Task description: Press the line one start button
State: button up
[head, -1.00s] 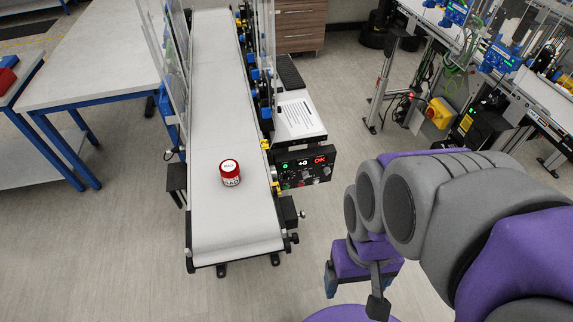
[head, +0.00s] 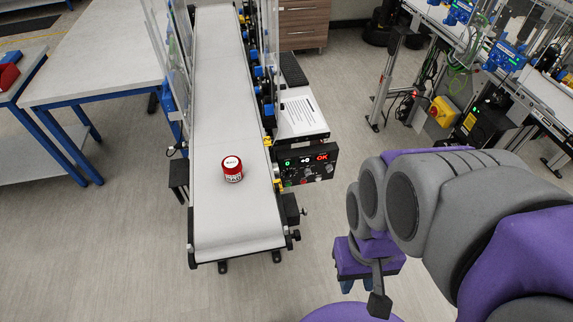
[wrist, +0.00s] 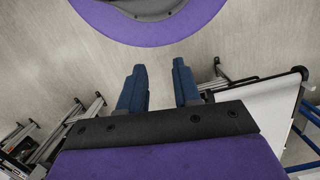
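The control panel (head: 306,162) is a black box on the right side of the near end of the belt conveyor (head: 225,120). My gripper (head: 357,286) hangs low, to the right of and apart from the panel. In the wrist view its two blue fingers (wrist: 160,77) are spread, with only floor between them.
A red jar (head: 232,170) with a white-topped lid stands on the belt. A printed sheet (head: 299,116) lies behind the panel. Blue-legged tables (head: 95,60) are at the left. A yellow box with a red knob (head: 441,111) is at the right. The floor before the panel is clear.

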grip_shut()
dwell(0.9)
